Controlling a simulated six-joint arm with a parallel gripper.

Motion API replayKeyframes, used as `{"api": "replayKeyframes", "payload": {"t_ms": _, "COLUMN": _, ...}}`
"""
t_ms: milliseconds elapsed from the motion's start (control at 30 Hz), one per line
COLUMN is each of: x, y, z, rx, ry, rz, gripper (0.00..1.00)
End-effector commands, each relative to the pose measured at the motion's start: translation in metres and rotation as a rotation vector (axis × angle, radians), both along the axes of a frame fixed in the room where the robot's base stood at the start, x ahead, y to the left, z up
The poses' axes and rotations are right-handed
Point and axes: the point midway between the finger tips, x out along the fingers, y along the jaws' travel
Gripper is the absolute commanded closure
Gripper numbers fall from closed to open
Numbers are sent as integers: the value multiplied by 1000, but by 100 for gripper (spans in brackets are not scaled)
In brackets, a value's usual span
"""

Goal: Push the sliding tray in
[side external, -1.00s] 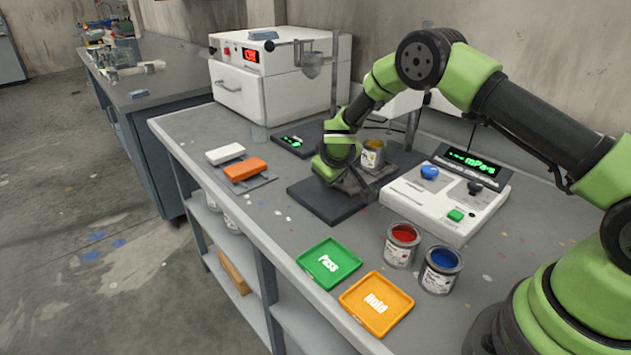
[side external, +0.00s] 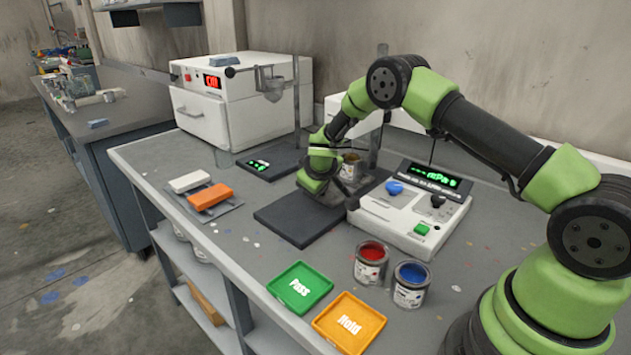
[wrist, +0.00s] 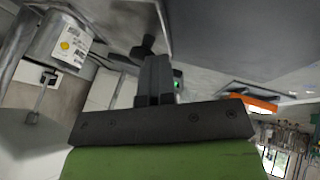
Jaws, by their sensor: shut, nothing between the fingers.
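The sliding tray seems to be the flat dark plate (side external: 300,222) on the bench, sticking out to the front left from the dark base of a metal stand. A grey paint can (side external: 351,168) stands behind my gripper (side external: 338,196), and it also shows at the upper left of the wrist view (wrist: 70,42). My gripper is low over the dark plate's rear part, in front of the can. In the wrist view its fingers (wrist: 155,65) are together and empty, close to a dark knob-like piece (wrist: 145,44). Whether they touch it or the tray, I cannot tell.
A white instrument (side external: 412,215) with knobs stands right of the plate. Open red (side external: 371,262) and blue (side external: 411,284) paint cans stand nearer, beside green (side external: 300,288) and orange (side external: 348,322) trays. Orange and white blocks (side external: 210,196) lie left. A white oven (side external: 230,110) stands behind.

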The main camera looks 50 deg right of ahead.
Motion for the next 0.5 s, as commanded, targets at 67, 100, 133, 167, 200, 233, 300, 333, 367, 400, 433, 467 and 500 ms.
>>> {"api": "replayKeyframes", "payload": {"t_ms": 67, "x": -1, "y": 4, "z": 2, "rx": -4, "ry": 0, "rz": -4, "gripper": 100}}
{"api": "replayKeyframes", "payload": {"t_ms": 100, "x": -2, "y": 11, "z": 3, "rx": -3, "ry": 1, "rz": -2, "gripper": 100}}
{"api": "replayKeyframes", "payload": {"t_ms": 133, "x": -3, "y": 16, "z": 4, "rx": -2, "ry": 1, "rz": 0, "gripper": 100}}
{"api": "replayKeyframes", "payload": {"t_ms": 167, "x": -3, "y": 23, "z": 5, "rx": -2, "ry": 1, "rz": 1, "gripper": 100}}
{"api": "replayKeyframes", "payload": {"t_ms": 200, "x": -5, "y": 32, "z": 6, "rx": -1, "ry": 2, "rz": 5, "gripper": 100}}
{"api": "replayKeyframes", "payload": {"t_ms": 233, "x": -6, "y": 40, "z": 8, "rx": 0, "ry": 1, "rz": 8, "gripper": 100}}
{"api": "replayKeyframes", "payload": {"t_ms": 300, "x": -12, "y": 45, "z": 23, "rx": 0, "ry": -2, "rz": 2, "gripper": 100}}
{"api": "replayKeyframes", "payload": {"t_ms": 333, "x": -15, "y": 47, "z": 28, "rx": 0, "ry": -3, "rz": 1, "gripper": 100}}
{"api": "replayKeyframes", "payload": {"t_ms": 367, "x": -18, "y": 50, "z": 33, "rx": 0, "ry": -1, "rz": 2, "gripper": 100}}
{"api": "replayKeyframes", "payload": {"t_ms": 400, "x": -22, "y": 53, "z": 41, "rx": 1, "ry": -3, "rz": 2, "gripper": 100}}
{"api": "replayKeyframes", "payload": {"t_ms": 433, "x": -24, "y": 56, "z": 46, "rx": 0, "ry": -2, "rz": 2, "gripper": 100}}
{"api": "replayKeyframes", "payload": {"t_ms": 467, "x": -27, "y": 58, "z": 51, "rx": 1, "ry": -3, "rz": 3, "gripper": 100}}
{"api": "replayKeyframes", "payload": {"t_ms": 500, "x": -30, "y": 61, "z": 58, "rx": 1, "ry": -4, "rz": 2, "gripper": 100}}
